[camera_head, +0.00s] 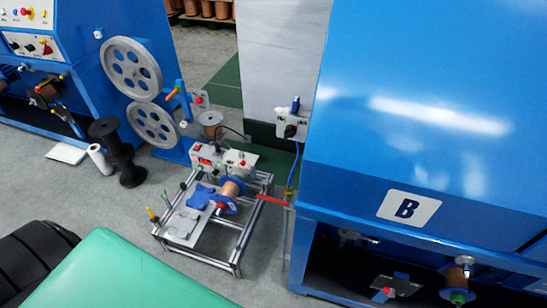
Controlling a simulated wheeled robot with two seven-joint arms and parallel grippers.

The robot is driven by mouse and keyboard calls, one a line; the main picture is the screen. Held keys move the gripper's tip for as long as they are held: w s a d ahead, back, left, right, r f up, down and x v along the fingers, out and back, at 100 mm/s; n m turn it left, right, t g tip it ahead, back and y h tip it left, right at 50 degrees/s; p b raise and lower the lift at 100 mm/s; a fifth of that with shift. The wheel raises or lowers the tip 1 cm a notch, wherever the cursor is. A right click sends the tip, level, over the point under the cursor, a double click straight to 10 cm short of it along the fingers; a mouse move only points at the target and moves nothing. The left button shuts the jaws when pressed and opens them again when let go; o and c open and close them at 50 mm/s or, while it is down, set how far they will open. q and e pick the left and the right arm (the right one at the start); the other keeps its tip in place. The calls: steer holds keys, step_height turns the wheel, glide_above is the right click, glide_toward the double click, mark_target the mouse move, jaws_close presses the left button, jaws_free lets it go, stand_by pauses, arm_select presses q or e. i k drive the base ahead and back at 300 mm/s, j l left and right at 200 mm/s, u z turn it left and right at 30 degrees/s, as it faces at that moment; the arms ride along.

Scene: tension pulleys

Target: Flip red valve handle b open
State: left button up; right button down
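A red bar-like handle (271,200) juts out to the left from a thin upright pipe beside the lower left corner of the blue machine marked B (390,110). It lies close to level, its left end a little higher. It is small in the picture, and its pivot is hard to make out. Neither of my grippers shows in the head view, so nothing is seen touching the handle.
A metal-framed bench (238,255) with a copper spool (230,189) and a control box stands left of the handle. Grey pulley wheels (131,69) are on another blue machine at the left. A black spool (131,175) stands on open grey floor.

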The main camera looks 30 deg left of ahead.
mark_target(285, 203)
steer(key=j+u, duration=0.15)
steer(key=u, duration=0.6)
